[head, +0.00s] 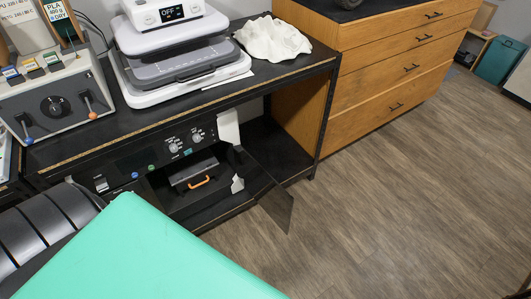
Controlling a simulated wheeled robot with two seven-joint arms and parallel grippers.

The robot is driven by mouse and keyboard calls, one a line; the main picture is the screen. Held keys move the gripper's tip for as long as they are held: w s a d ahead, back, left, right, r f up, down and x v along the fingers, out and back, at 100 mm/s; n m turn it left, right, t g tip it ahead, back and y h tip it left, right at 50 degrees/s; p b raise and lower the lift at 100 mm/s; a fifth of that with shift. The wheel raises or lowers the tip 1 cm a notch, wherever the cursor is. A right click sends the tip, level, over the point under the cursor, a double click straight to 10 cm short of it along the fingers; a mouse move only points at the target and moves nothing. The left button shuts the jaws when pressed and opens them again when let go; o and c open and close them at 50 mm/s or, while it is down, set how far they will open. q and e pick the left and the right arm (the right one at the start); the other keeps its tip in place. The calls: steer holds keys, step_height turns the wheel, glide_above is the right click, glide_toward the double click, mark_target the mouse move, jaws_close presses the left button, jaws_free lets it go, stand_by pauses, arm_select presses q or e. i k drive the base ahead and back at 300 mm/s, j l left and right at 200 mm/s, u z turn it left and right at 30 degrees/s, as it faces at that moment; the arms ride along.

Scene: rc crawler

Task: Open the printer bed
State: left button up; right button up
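The printer (140,165) is a black machine with knobs and coloured buttons on the lower shelf of the black bench. Its dark door panel (272,197) stands swung out to the right, so its front is open. Inside lies the grey printer bed (188,174) with an orange handle (199,182) at its front. The bed appears to be within the printer's opening. The printer's lower left part is hidden by a teal surface in the foreground. Neither of my grippers shows in the head view.
The bench top (240,83) holds a white-and-grey device (183,62) with an OFF display, a crumpled white cloth-like thing (272,40) and a control box (55,100) with levers. A wooden drawer cabinet (390,70) stands to the right. The wood floor (410,200) is clear.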

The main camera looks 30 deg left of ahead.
mark_target(191, 169)
steer(key=i+l+u, duration=0.1)
steer(key=u, duration=1.4)
steer(key=i+l+u, duration=0.15)
steer(key=l+u, duration=0.65)
steer(key=l, duration=0.15)
steer(key=l+u, duration=0.8)
steer(key=l, duration=0.25)
steer(key=k+l, duration=0.1)
steer(key=l, duration=0.25)
steer(key=k+l, duration=0.1)
steer(key=l, duration=0.25)
steer(key=k+l, duration=0.1)
steer(key=l, duration=0.25)
steer(key=k+l, duration=0.15)
steer(key=l, duration=0.25)
steer(key=i+u, duration=0.05)
